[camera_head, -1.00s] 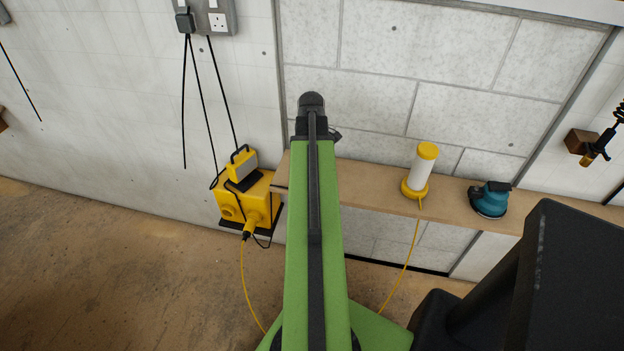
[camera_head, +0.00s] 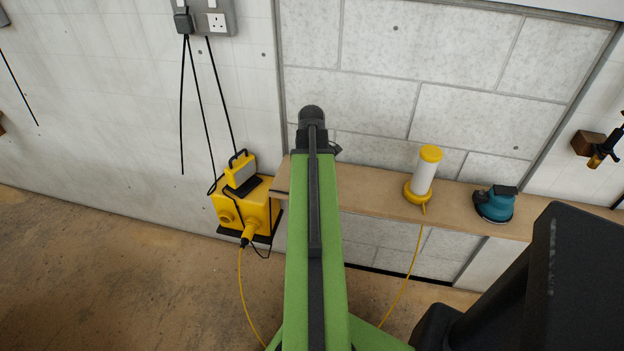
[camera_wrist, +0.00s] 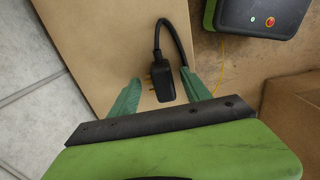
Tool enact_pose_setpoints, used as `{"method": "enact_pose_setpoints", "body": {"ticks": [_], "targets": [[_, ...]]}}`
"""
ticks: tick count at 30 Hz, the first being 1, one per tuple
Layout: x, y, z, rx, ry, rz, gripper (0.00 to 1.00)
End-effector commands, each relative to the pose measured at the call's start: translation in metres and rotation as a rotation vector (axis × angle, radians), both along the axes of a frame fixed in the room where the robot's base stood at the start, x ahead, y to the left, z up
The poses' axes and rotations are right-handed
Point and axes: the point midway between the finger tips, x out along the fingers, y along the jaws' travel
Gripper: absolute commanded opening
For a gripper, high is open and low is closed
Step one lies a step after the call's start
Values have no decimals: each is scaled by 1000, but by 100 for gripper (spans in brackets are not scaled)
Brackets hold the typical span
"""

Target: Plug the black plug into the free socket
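The black plug (camera_wrist: 163,84) shows in the wrist view on or just above the tan shelf board, with brass pins pointing left and its black cable looping up and over to the right. My gripper (camera_wrist: 160,92) is open, with one green finger on each side of the plug. Gaps show between the fingers and the plug. In the head view my arm hides the plug and the fingers. The free socket (camera_head: 217,21) is on a grey wall plate at the upper left. A black plug fills the socket left of it.
The wooden shelf (camera_head: 370,188) holds a yellow-white lamp (camera_head: 423,173) and a teal sander (camera_head: 495,204). A yellow transformer box (camera_head: 240,208) with a work light (camera_head: 241,171) stands left of the shelf. Black cables hang below the wall plate. The wall above the shelf is clear.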

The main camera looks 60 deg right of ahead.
Motion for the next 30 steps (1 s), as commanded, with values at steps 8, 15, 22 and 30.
{"method": "enact_pose_setpoints", "body": {"ticks": [8,15,22,30], "targets": [[0,0,1,0,0,0,56],[0,0,27,0,0,0,56],[11,5,79,0,0,1,56],[11,5,141,0,0,1,56]]}}
